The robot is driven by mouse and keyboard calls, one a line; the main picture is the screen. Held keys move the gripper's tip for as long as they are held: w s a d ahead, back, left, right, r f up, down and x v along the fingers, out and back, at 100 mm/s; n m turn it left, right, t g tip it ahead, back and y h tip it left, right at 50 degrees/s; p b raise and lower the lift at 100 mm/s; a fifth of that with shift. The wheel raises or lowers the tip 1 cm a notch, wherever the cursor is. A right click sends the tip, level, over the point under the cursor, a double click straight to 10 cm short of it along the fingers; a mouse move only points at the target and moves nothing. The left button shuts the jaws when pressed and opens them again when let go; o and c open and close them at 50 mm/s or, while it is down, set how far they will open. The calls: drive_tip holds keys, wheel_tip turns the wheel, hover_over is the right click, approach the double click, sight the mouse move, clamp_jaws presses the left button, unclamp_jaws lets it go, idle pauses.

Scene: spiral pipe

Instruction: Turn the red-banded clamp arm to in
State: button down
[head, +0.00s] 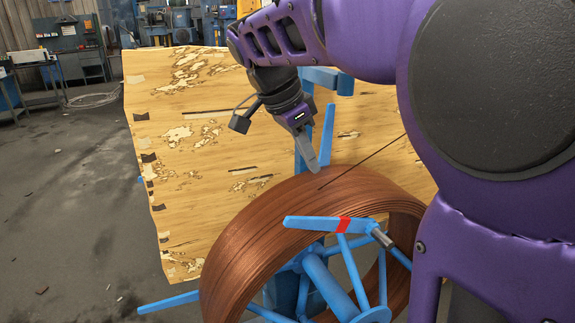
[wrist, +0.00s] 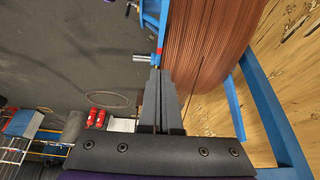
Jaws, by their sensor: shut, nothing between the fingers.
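The red-banded clamp arm (head: 310,223) is a flat blue bar with a red band near its middle. In the head view it points left from a grey pivot pin and crosses in front of the copper coil (head: 232,250). My gripper (head: 315,168) is shut and empty, pointing down near the top of the coil, behind the banded arm in the picture. In the wrist view my gripper (wrist: 158,76) sits beside the coil (wrist: 195,45). A blue piece with a small red patch (wrist: 158,50) and a grey pin shows just beyond the fingertips. I cannot tell whether they touch.
The coil sits on a blue spoked reel (head: 320,280) with other blue arms, one upright behind (head: 328,130) and one at lower left (head: 168,303). A worn wooden panel (head: 200,150) stands behind.

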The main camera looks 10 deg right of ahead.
hover_over(306, 229)
drive_tip(key=w+d, duration=0.2)
drive_tip(key=d, duration=0.1)
drive_tip(key=f, duration=0.7)
drive_tip(key=shift+s+d, duration=0.15)
drive_tip(key=shift+s, duration=0.1)
drive_tip(key=f, duration=0.3)
drive_tip(key=shift+a+f+b, duration=0.15)
drive_tip(key=shift+a+b, duration=0.2)
drive_tip(key=shift+a, duration=0.05)
drive_tip(key=shift+s+a+f, duration=0.1)
drive_tip(key=shift+a+f, duration=0.1)
drive_tip(key=shift+f, duration=0.25)
drive_tip(key=shift+f, duration=0.2)
drive_tip(key=f+b, duration=0.1)
drive_tip(key=a+f+h+b, duration=0.1)
drive_tip(key=b, duration=0.1)
drive_tip(key=f+b, duration=0.1)
drive_tip(key=b, duration=0.1)
drive_tip(key=shift+s+a+f+t, duration=0.2)
drive_tip(key=shift+s+a+t, duration=0.1)
drive_tip(key=shift+a, duration=0.1)
drive_tip(key=shift+s+a+f+b, duration=0.1)
drive_tip(key=shift+a+f+b, duration=0.2)
drive_tip(key=shift+f+b, duration=0.25)
drive_tip(key=shift+r, duration=0.1)
